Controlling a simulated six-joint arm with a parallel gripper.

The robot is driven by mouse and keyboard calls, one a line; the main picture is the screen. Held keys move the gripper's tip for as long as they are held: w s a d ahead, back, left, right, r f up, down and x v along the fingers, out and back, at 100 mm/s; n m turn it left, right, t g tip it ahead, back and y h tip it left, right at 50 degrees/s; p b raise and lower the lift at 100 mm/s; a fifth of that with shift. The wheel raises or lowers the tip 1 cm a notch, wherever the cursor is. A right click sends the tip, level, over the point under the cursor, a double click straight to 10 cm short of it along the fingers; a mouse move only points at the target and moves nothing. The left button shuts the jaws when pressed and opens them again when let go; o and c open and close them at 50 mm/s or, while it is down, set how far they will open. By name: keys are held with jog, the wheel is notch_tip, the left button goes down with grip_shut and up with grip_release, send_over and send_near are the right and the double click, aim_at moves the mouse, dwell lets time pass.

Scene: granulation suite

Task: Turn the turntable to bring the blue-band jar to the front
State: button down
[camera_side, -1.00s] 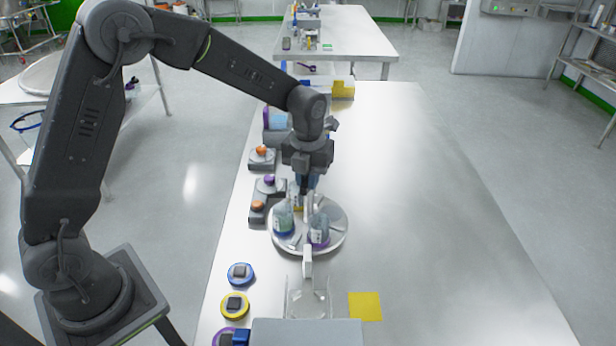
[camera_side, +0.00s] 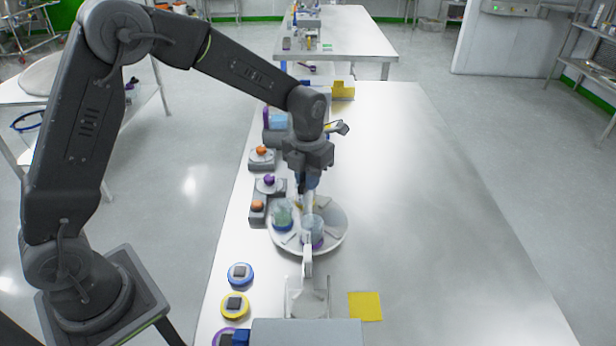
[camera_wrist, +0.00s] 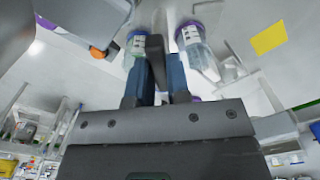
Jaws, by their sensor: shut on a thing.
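The round grey turntable (camera_side: 338,238) lies flat on the bench with jars standing on it. The blue-band jar (camera_side: 282,214) is at its left side in the side view. A purple-band jar (camera_side: 313,233) stands near the front of the turntable. My gripper (camera_side: 307,194) points down over the turntable's middle. In the wrist view its two blue fingers (camera_wrist: 157,76) are shut on a grey upright grip (camera_wrist: 156,52) of the turntable. Two jars flank the fingers there, one at left (camera_wrist: 136,46) and one at right (camera_wrist: 199,50). A yellow-band jar at the back is mostly hidden.
A pale post (camera_side: 308,261) and a clear holder (camera_side: 307,297) stand in front of the turntable. A yellow square (camera_side: 365,306) lies to their right. Blue (camera_side: 240,273) and yellow (camera_side: 235,304) discs lie at front left. Grey blocks with knobs (camera_side: 262,157) line the left edge. The right of the bench is clear.

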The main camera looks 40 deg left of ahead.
jog(key=c, duration=1.1)
grip_release()
notch_tip(320, 180, up, 14)
jog(key=shift+f, duration=0.1)
